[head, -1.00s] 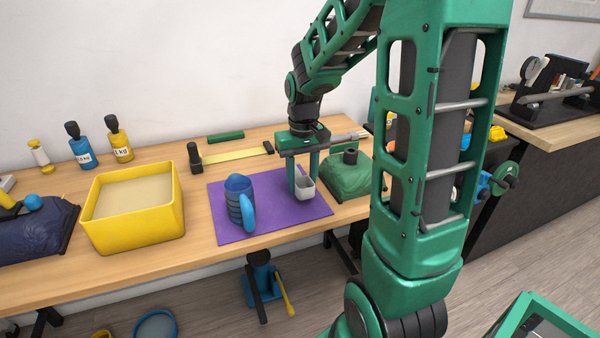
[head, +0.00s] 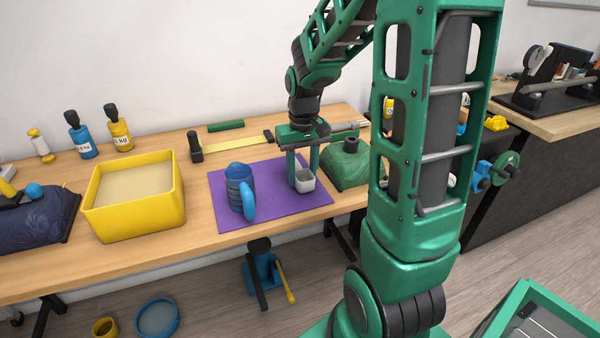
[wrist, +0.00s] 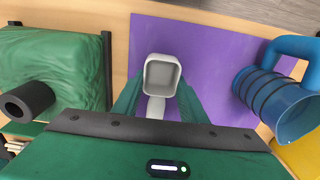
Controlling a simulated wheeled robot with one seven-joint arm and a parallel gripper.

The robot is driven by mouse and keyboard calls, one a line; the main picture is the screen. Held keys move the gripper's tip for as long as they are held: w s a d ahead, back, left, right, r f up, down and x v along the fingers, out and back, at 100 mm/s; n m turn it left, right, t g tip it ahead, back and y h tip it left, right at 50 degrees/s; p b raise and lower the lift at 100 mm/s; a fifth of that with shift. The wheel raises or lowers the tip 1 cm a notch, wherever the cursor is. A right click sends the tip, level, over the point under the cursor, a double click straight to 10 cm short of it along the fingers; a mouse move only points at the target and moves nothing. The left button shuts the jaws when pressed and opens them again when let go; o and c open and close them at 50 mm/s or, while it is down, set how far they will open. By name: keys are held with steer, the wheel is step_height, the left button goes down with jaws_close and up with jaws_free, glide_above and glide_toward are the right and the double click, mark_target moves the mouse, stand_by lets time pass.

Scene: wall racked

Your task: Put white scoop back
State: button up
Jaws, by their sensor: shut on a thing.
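The white scoop (head: 305,182) is at the right part of the purple mat (head: 262,222), its square cup open upward. My gripper (head: 302,180) points down over the mat and is shut on the scoop's handle. In the wrist view the scoop (wrist: 162,76) shows its cup beyond the fingers, with the handle between the fingertips (wrist: 157,104). I cannot tell whether the scoop touches the mat.
A blue mug (head: 240,190) stands on the mat, left of my gripper. A green bag (head: 350,168) lies close on the right. A yellow bin (head: 135,218) with pale contents stands at the left. A yellow strip with black ends (head: 235,147) lies behind the mat.

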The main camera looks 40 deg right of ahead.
mark_target(302, 172)
steer(key=shift+f, duration=0.4)
steer(key=o, duration=1.1)
steer(key=shift+o, duration=0.2)
step_height(302, 172, up, 11)
steer(key=shift+f, duration=0.1)
steer(key=s+f+m, duration=0.1)
steer(key=s+f, duration=0.1)
steer(key=s, duration=0.9)
steer(key=s+f+m, duration=0.1)
steer(key=s+m, duration=0.1)
steer(key=s, duration=0.9)
steer(key=shift+a+f, duration=0.35)
steer(key=shift+a, duration=0.1)
